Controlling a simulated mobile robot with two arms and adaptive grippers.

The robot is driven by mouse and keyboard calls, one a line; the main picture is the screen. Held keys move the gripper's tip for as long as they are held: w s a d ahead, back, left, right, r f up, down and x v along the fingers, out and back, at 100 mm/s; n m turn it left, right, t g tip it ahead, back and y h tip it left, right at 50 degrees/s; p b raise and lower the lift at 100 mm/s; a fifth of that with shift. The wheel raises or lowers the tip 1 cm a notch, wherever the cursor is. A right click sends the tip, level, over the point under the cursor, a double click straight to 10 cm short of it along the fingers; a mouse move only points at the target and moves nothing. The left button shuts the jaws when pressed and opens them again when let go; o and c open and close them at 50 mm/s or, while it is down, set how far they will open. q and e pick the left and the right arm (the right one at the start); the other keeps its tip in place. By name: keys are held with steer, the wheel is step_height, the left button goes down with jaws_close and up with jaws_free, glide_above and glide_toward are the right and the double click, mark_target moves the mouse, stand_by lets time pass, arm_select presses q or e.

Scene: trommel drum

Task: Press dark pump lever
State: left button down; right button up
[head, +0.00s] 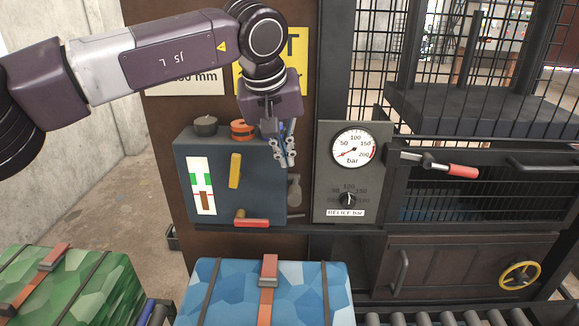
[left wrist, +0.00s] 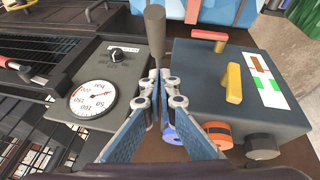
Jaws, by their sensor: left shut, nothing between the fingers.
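The dark pump lever (head: 294,190) is a grey-brown handle at the right side of the blue-grey pump box (head: 272,190). It also shows in the left wrist view (left wrist: 155,28), at the top middle, with its lower part near my fingertips. My left gripper (head: 285,163) points down just above the lever in the head view. In the left wrist view its fingertips (left wrist: 157,76) are together, with nothing held between them. Whether they touch the lever I cannot tell. My right gripper is in neither view.
The box carries a yellow lever (head: 235,171), a red handle (head: 252,222), an orange cap (head: 243,130) and a dark cap (head: 205,125). A gauge panel (head: 325,160) stands close on the right. Blue (head: 230,295) and green (head: 110,295) cases lie in front.

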mark_target(292, 187)
arm_select(q)
steer(key=shift+s+d+f+p, duration=0.15)
steer(key=shift+s+f+p, duration=0.1)
steer(key=shift+f, duration=0.4)
steer(key=shift+s+d+f+p, duration=0.2)
steer(key=shift+s+f, duration=0.1)
steer(key=shift+f, duration=0.35)
steer(key=shift+s+d+f+p, duration=0.1)
steer(key=shift+s+f+p, duration=0.15)
steer(key=shift+f, duration=0.4)
